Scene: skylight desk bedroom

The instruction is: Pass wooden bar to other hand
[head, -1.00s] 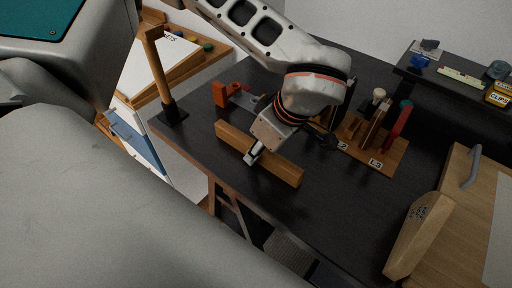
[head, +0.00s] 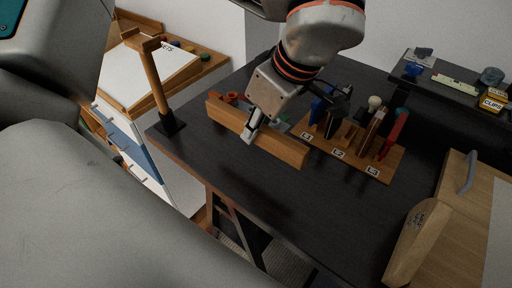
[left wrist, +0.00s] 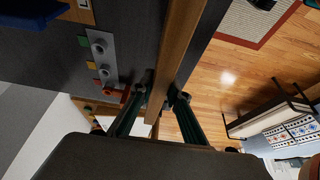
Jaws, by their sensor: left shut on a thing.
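The wooden bar (head: 284,149) is a long, light-brown square beam. My left gripper (head: 254,134) is shut on it near its middle and holds it above the dark desk, with a shadow on the desk below. The bar slants down from upper left to lower right in the head view. In the left wrist view the bar (left wrist: 181,40) runs between the two dark fingers of the left gripper (left wrist: 158,100). The right gripper is not in view.
A wooden rack (head: 368,164) labelled L1, L2, L3 holds several tools behind the bar. A wooden post (head: 156,84) on a black base stands at the desk's left corner. A wooden box (head: 420,232) is at right. The desk (head: 305,215) is bare at the front.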

